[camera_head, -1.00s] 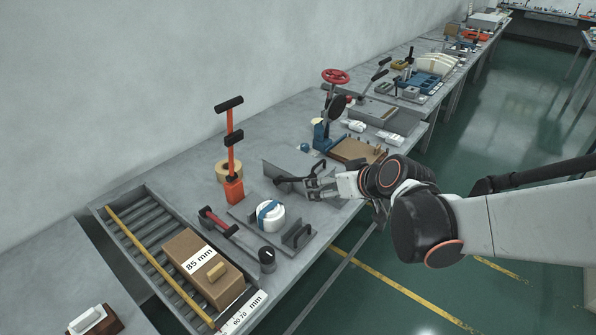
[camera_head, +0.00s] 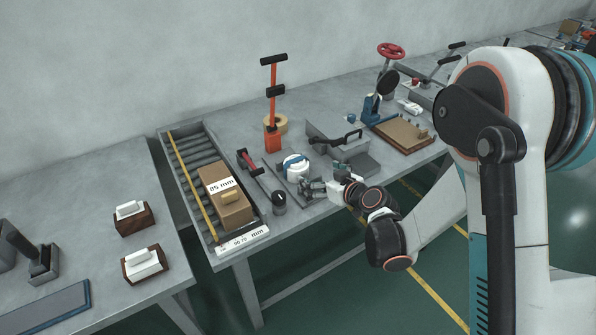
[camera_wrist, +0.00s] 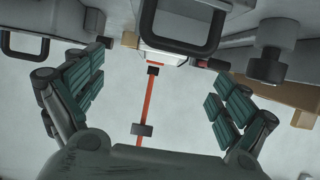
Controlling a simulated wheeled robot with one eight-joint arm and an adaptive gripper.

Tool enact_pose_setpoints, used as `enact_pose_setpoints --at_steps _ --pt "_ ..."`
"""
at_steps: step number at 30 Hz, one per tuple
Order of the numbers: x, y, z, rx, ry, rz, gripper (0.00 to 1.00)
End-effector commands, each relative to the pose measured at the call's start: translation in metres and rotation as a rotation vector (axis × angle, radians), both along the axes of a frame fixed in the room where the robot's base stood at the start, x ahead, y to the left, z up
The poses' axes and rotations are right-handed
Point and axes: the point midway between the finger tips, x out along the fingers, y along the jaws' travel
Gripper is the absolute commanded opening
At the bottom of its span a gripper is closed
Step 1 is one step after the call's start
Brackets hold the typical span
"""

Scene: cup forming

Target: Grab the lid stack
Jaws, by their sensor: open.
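The lid stack (camera_head: 295,166) is a short white round stack with a blue band around it. It stands on a grey metal plate on the bench, in the middle of the head view.
A black-handled metal block (camera_head: 338,147) stands right of the stack. A red-handled tool (camera_head: 250,162) and dark knob (camera_head: 279,199) are left, then a brown 85 mm box (camera_head: 236,212) on rollers.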

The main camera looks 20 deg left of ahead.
Motion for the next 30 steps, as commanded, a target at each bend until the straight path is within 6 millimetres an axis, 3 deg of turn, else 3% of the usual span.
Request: enact_pose_setpoints --at_steps 10,20,30 --pt "0.037 0.044 -0.025 0.000 0.000 0.000 0.94" --pt "0.048 0.060 -0.032 -0.001 0.001 0.000 0.94" --pt "0.070 0.095 -0.047 0.000 0.001 -0.001 0.94"
